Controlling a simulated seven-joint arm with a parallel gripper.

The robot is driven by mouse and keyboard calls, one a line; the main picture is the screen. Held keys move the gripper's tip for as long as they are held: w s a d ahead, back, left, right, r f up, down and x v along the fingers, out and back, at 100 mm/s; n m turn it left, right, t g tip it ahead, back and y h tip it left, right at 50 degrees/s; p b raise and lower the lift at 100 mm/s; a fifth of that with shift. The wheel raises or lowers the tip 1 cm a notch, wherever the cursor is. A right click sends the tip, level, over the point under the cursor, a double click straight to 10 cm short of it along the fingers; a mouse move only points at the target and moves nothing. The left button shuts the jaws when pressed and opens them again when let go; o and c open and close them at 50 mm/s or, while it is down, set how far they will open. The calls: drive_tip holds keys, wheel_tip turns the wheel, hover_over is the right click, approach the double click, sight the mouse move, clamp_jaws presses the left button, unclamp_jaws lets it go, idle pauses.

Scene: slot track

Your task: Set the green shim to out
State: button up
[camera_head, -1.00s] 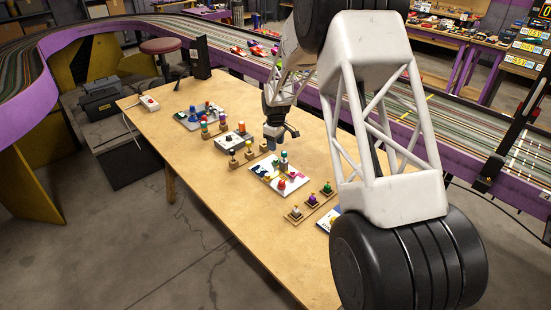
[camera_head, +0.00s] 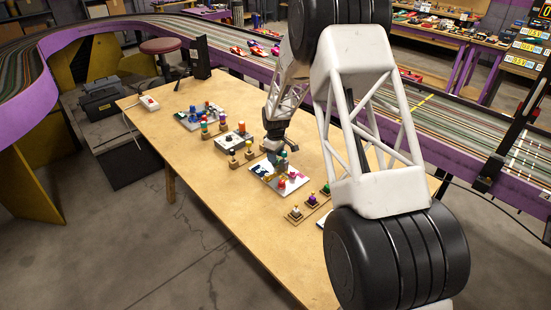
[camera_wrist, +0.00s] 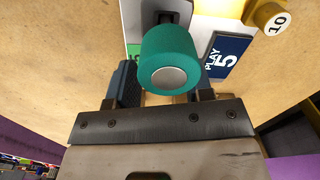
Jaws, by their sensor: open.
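My gripper (camera_head: 280,150) is open above the far part of a white board with coloured patches (camera_head: 266,178). In the wrist view, my gripper (camera_wrist: 168,92) has its two dark fingers on either side of a teal-green round piece with a grey disc on its end (camera_wrist: 170,55). I cannot tell whether the fingers touch it. A green label (camera_wrist: 133,50) shows partly behind it. A small green-topped peg (camera_head: 326,189) stands at the right end of a row near the board. I see nothing marked as the shim or as its out position.
A red piece (camera_head: 281,182) stands on the board's near part. In the wrist view, a blue card reading PLAY 5 (camera_wrist: 226,52) and a gold piece marked 10 (camera_wrist: 268,18) are close on the right. The table's front left (camera_head: 215,205) is clear.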

drive_tip(key=shift+f, duration=0.75)
clamp_jaws()
